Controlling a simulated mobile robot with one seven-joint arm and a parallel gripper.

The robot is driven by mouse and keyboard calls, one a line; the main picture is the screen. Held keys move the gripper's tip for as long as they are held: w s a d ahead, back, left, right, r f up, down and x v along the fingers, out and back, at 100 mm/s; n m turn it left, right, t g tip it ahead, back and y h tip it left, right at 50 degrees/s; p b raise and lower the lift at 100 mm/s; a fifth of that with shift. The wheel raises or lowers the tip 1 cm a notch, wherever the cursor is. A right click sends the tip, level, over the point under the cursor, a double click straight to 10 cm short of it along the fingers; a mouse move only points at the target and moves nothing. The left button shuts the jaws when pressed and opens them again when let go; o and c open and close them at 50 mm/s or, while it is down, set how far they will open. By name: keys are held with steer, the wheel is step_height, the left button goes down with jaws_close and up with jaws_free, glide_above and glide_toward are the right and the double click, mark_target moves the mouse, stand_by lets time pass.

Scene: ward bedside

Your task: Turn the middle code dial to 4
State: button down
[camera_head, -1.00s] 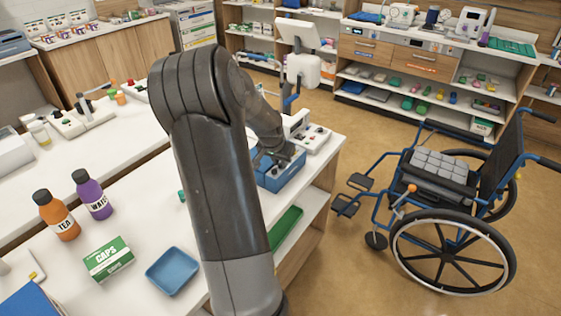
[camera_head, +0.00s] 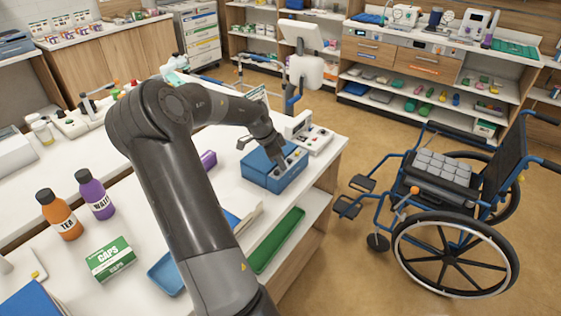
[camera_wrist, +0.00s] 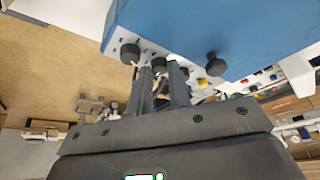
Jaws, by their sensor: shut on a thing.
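A blue box (camera_head: 262,172) with a pale strip of small dark dials stands near the right end of the white counter. In the wrist view the box (camera_wrist: 210,28) fills the top, with a dark dial (camera_wrist: 130,53) at the left of the strip. The middle dial (camera_wrist: 160,64) sits between the fingertips of my gripper (camera_wrist: 162,78), which is shut on it. A dark knob (camera_wrist: 216,65) sticks out from the box to the right. The dial numbers cannot be read. In the head view my gripper (camera_head: 281,164) is at the box's dial side, its fingertips partly hidden.
A white device (camera_head: 315,138) stands close behind the box. A purple item (camera_head: 208,159), a blue tray (camera_head: 163,277), a CAPS box (camera_head: 110,259) and two bottles (camera_head: 62,218) are on the counter. A green tray (camera_head: 277,240) lies on the shelf below. A wheelchair (camera_head: 450,200) stands to the right.

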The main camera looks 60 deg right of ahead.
steer(key=shift+w+a+f+m, duration=0.1)
steer(key=shift+m, duration=0.5)
steer(key=c, duration=1.6)
jaws_free()
steer(key=shift+r, duration=0.25)
steer(key=v, duration=1)
steer(key=shift+w, duration=0.25)
steer(key=shift+r, duration=0.15)
